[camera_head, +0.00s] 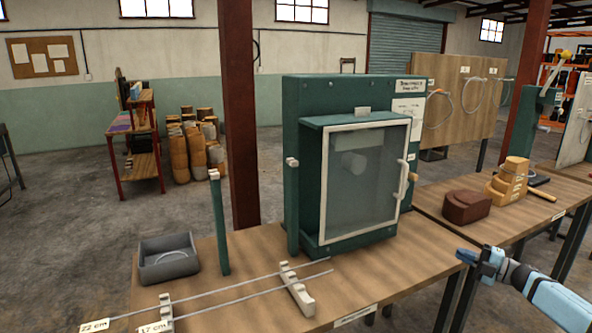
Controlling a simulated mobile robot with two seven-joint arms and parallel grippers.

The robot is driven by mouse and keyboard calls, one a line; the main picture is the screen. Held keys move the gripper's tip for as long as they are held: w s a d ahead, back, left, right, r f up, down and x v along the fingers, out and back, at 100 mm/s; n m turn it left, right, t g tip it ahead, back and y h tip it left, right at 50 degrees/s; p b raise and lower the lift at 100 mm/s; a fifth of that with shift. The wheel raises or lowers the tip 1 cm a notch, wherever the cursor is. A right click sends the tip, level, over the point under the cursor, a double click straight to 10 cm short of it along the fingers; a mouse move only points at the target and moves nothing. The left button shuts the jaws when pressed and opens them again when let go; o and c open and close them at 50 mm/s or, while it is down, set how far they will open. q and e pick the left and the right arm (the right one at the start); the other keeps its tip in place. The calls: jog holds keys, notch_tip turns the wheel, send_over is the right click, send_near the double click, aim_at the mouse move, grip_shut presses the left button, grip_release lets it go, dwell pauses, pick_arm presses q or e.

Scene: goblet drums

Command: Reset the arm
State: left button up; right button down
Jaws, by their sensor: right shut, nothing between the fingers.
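My right gripper (470,258) shows at the lower right, at the end of my blue and black arm. It is shut and empty, and appears near the right end of the wooden table (385,272). I cannot tell its exact height or whether it touches the edge. My left gripper is not in view. A green cabinet (311,182) with a white-framed clear door (365,185) stands on the table, left of my right gripper. The door looks shut, with a pale handle on its right side. A round pale shape shows dimly behind the pane.
A grey tray (168,262) and a green post (220,225) stand at the table's left. Thin rods lie across notched white rests (297,290) in front. A second table holds a brown block (466,206) and stacked wooden pieces (510,178). A rust-red column (240,110) stands behind.

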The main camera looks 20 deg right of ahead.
jog(key=s+a+f+m+h, duration=0.55)
jog(key=s+a+f, duration=0.25)
jog(key=a+f, duration=0.5)
jog(key=s+a+f+m+g+h, duration=0.1)
jog(key=s+a+f+m+g, duration=0.2)
jog(key=s+a, duration=0.65)
jog(key=s+a+f+m+g+h, duration=0.2)
jog(key=s+a+f+m+g, duration=0.15)
jog(key=s+a, duration=0.6)
jog(key=s+a+m+t+y, duration=0.15)
jog(key=a+m, duration=0.65)
jog(key=a, duration=0.9)
pick_arm(q)
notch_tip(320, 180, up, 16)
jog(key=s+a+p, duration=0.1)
jog(key=p, duration=2)
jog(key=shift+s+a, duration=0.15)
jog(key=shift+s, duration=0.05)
pick_arm(e)
notch_tip(320, 180, up, 17)
jog(key=s, duration=0.1)
jog(key=shift+s+d+f+t+h, duration=0.15)
jog(key=shift+s+d+t+h, duration=0.2)
jog(key=shift+d, duration=0.1)
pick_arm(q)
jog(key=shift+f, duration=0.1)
